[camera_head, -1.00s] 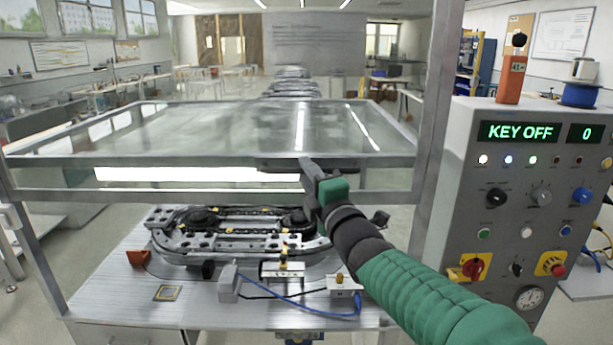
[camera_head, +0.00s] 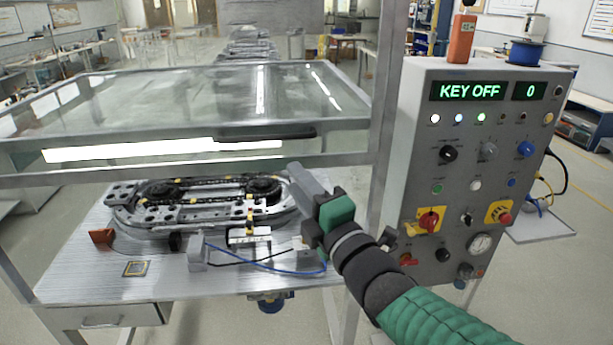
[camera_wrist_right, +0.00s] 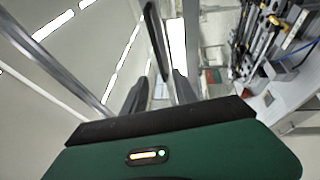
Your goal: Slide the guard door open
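The guard door (camera_head: 100,152) is a clear panel in a grey metal frame, with a dark bar handle (camera_head: 265,135) along its lower front. The ring track (camera_head: 195,212) shows plainly below the door's lower rail, on the bench. My right gripper (camera_head: 298,178) is below and to the right of the handle, apart from it, in front of the track's right end. In the right wrist view its two fingers (camera_wrist_right: 160,92) stand apart with nothing between the tips. A dark bar (camera_wrist_right: 155,38), probably the handle, shows beyond them. My left gripper is not in view.
A control cabinet (camera_head: 405,150) stands at the right, its display reading KEY OFF and 0. A grey frame post (camera_head: 385,120) stands between door and cabinet. A blue cable (camera_head: 265,266) and small fixtures lie on the bench front (camera_head: 90,285).

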